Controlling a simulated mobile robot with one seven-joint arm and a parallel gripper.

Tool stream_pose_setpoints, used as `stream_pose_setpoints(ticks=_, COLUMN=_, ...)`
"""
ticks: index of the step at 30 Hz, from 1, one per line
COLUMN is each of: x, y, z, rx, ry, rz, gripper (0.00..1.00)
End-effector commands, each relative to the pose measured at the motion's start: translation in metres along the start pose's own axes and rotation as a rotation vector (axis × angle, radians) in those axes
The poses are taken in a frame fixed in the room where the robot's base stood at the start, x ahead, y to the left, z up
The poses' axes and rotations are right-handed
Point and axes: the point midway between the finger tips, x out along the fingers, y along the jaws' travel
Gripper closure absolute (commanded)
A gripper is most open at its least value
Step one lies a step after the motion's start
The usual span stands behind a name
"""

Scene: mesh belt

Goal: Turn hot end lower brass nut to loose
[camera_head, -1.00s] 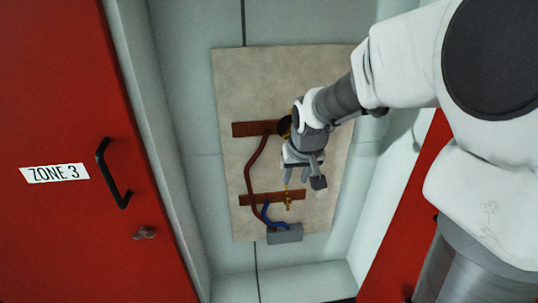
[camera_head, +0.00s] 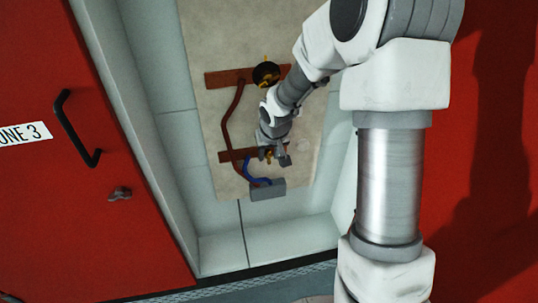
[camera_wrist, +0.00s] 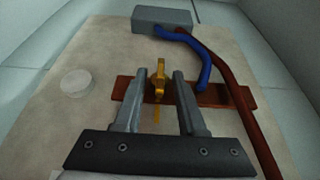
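A small brass fitting (camera_wrist: 160,78) stands up from the lower brown strip (camera_wrist: 215,95) on the pale panel. In the wrist view it shows between my gripper's (camera_wrist: 159,76) two grey fingers, near their tips. The fingers are apart, with a visible gap on each side of the fitting. In the head view my gripper (camera_head: 272,155) is over the lower strip and hides most of the brass (camera_head: 268,155). I cannot tell the separate nuts on the fitting apart, or how far any is turned.
A grey box (camera_wrist: 161,18) sits past the strip, with a blue hose (camera_wrist: 190,50) and a red-brown hose (camera_wrist: 232,85) close by. A round black part (camera_head: 266,74) is on the upper strip. Pale alcove walls and a red door (camera_head: 90,200) flank the panel.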

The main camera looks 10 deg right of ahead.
Motion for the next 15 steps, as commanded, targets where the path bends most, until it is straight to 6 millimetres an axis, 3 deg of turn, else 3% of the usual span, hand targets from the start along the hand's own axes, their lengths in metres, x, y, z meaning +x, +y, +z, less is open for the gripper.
stream_pose_setpoints(ticks=7, x=0.0004, y=0.0002, z=0.0, rx=0.0, ry=0.0, rz=0.0, gripper=0.6)
stream_pose_setpoints(ticks=13, x=0.0003, y=0.0002, z=0.0002, rx=0.0, ry=-0.001, rz=0.0, gripper=0.96)
stream_pose_setpoints(ticks=15, x=0.0003, y=0.0002, z=0.0002, rx=0.0, ry=-0.001, rz=0.0, gripper=1.0)
